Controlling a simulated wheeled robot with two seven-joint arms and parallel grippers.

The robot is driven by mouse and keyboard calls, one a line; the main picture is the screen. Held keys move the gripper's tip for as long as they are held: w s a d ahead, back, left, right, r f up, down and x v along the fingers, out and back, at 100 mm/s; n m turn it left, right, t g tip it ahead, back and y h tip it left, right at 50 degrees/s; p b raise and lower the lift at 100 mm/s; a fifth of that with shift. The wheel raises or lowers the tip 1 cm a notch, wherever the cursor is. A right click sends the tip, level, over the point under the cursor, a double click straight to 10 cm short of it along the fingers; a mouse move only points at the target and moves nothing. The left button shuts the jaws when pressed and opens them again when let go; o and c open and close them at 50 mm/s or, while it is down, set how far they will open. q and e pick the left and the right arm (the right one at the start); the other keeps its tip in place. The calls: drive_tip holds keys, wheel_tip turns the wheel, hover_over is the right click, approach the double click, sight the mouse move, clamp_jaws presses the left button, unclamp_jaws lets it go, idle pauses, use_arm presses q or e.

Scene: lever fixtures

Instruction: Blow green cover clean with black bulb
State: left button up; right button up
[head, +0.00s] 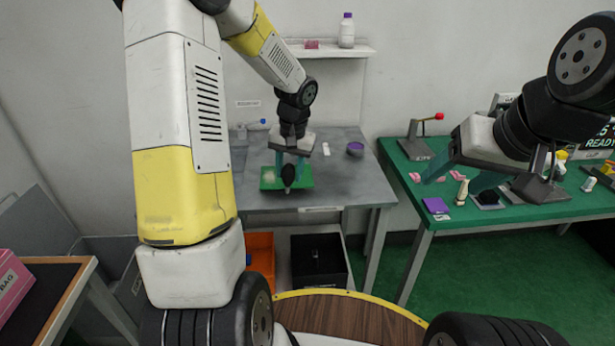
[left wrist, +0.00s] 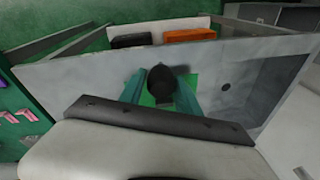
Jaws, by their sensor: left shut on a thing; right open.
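The green cover (head: 268,179) lies flat on the grey table in the head view. A small pale patch shows on its left part. My left gripper (head: 289,170) is above the cover, shut on the black bulb (head: 288,176), which it holds over the cover. In the left wrist view the bulb (left wrist: 161,82) sits between the two teal fingers, with a strip of the green cover (left wrist: 192,80) behind it. I cannot tell whether the bulb's tip touches the cover. My right gripper (head: 450,190) is open and empty above the front of the green table at right.
The grey table (head: 335,190) also holds a purple-topped round container (head: 355,149) and a white piece (head: 326,149). The green table (head: 450,212) carries a red-knobbed lever (head: 425,130), pink pieces and a purple box (head: 436,206). An orange bin (head: 261,253) and a black bin (head: 318,262) stand below.

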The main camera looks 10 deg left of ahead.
use_arm(q)
drive_tip(key=w+a+r+t+y, duration=0.1)
drive_tip(key=w+a+r, duration=0.1)
drive_tip(key=r, duration=0.3)
drive_tip(key=w+a+r, duration=0.2)
drive_tip(key=r, duration=0.4)
drive_tip(key=x, duration=0.4)
drive_tip(key=shift+s+a+f, duration=0.2)
drive_tip(key=shift+f, duration=0.05)
drive_tip(key=o, duration=0.7)
clamp_jaws()
unclamp_jaws()
